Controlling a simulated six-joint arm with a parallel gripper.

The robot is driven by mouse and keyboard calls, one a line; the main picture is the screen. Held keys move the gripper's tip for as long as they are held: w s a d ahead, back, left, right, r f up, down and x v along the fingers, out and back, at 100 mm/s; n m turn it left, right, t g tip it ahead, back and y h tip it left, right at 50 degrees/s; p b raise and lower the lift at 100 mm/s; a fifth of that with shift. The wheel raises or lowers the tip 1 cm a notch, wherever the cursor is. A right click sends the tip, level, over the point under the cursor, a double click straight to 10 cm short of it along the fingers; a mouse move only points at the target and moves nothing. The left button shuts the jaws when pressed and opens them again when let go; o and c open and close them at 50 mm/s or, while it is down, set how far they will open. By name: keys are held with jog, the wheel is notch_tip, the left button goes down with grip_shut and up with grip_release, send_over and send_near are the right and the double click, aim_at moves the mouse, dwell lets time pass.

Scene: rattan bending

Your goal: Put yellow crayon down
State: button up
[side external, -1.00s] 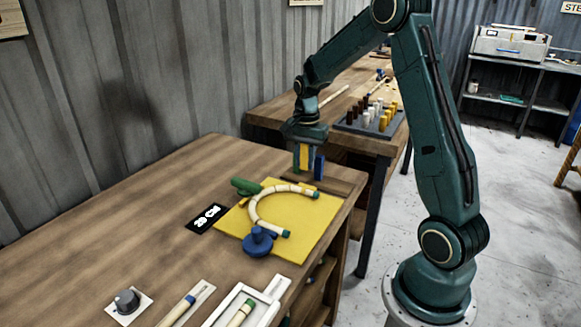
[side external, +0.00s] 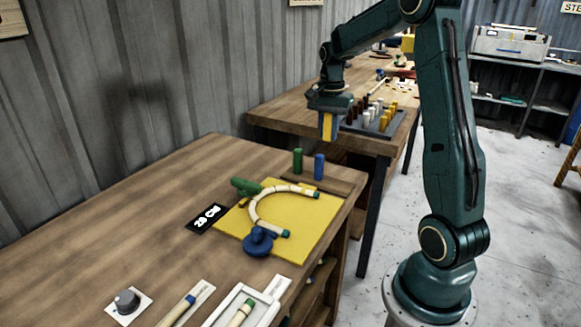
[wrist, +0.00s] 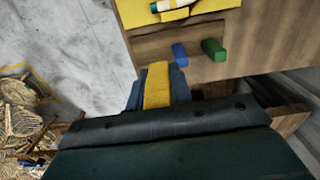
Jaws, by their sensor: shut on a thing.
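My gripper (side external: 328,136) is shut on the yellow crayon (side external: 327,125) and holds it upright in the air, in front of the far table's edge. In the wrist view the yellow crayon (wrist: 157,86) lies between the two jaws. A green crayon (side external: 298,160) and a blue crayon (side external: 319,167) stand upright near the back right edge of the near table, below my gripper. They also show in the wrist view, the green crayon (wrist: 214,50) and the blue crayon (wrist: 179,54), with a gap between them and the held crayon.
A yellow board (side external: 310,232) on the near table carries a curved rattan piece (side external: 254,203), a blue knob (side external: 259,242) and a green clamp (side external: 245,186). A dark rack (side external: 390,130) with several pegs stands on the far table. A gap separates the tables.

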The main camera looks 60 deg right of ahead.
notch_tip(320, 180, up, 4)
jog(key=s+d, duration=0.3)
send_over(336, 186)
notch_tip(336, 186, down, 16)
jog(key=shift+r, duration=0.1)
dwell(0.4)
jog(key=shift+f, duration=2.15)
jog(key=o, duration=0.8)
jog(key=shift+f, duration=0.1)
